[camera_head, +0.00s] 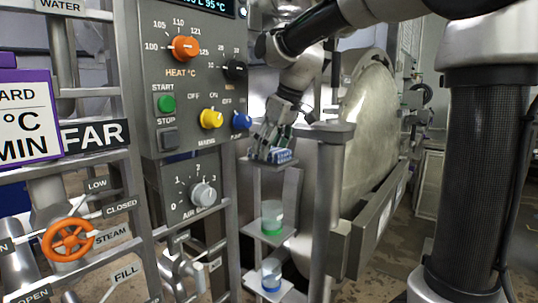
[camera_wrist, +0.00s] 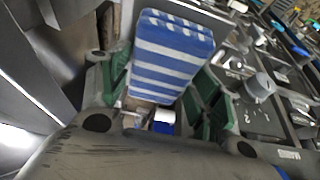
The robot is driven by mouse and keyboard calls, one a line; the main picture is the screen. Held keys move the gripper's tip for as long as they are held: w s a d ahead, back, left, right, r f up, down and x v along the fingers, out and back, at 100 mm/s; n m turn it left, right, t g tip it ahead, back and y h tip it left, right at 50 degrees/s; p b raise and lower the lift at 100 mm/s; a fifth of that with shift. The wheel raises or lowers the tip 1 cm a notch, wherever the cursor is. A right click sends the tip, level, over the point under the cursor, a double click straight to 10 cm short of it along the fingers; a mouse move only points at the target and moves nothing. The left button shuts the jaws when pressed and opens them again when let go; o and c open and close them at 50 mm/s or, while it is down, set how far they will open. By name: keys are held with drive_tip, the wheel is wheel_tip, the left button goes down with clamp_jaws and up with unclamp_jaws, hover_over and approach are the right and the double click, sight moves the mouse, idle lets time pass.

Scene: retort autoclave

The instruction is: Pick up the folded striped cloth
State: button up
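The folded blue-and-white striped cloth (camera_wrist: 165,60) lies between the two green-padded fingers of my gripper (camera_wrist: 158,95) in the wrist view. The pads stand apart on either side of its near part, and any contact is hard to make out. In the head view the cloth (camera_head: 283,156) shows small on a narrow metal shelf (camera_head: 257,163), with my gripper (camera_head: 270,145) right at it from above. My gripper is open around the cloth. Part of the cloth is hidden behind the fingers in the head view.
A control panel (camera_head: 187,105) with knobs stands close left of the gripper. A metal post (camera_head: 325,210) and the large round vessel door (camera_head: 368,120) are close on the right. A green-banded container (camera_head: 272,217) and a blue-banded one (camera_head: 271,274) stand on lower shelves.

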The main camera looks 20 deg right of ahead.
sight(273, 149)
drive_tip(key=c, duration=0.3)
drive_tip(key=shift+c, duration=0.2)
drive_tip(key=shift+s+d+r, duration=0.15)
drive_tip(key=shift+r, duration=0.35)
drive_tip(key=r, duration=0.6)
drive_tip(key=shift+s+d+r, duration=0.15)
drive_tip(key=shift+s, duration=0.05)
drive_tip(key=s+d, duration=1.1)
drive_tip(key=s, duration=0.4)
drive_tip(key=shift+s, duration=0.25)
drive_tip(key=shift+d, duration=0.1)
